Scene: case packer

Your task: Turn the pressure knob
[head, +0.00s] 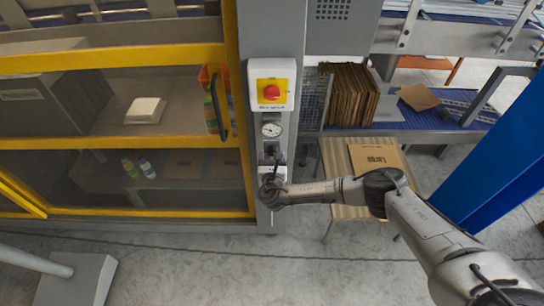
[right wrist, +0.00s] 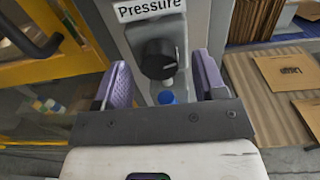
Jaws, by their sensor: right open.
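The black pressure knob (right wrist: 158,58) shows in the right wrist view on a grey panel, under a white label reading "Pressure" (right wrist: 148,8). My right gripper (right wrist: 165,75) is open, with one purple-padded finger on each side of the knob in the picture and a gap on both sides. I cannot tell how far the fingertips are from the panel. A small blue part (right wrist: 166,97) shows below the knob. In the head view my right gripper (head: 270,165) is at the grey column below the round gauge (head: 271,129), and the knob is mostly hidden there. My left gripper is not in view.
A red emergency button (head: 271,92) on a yellow plate sits above the gauge. The yellow-framed door with its dark handle (head: 226,115) is close on the left. Cardboard stacks (head: 348,95) and a conveyor stand to the right. Floor in front is clear.

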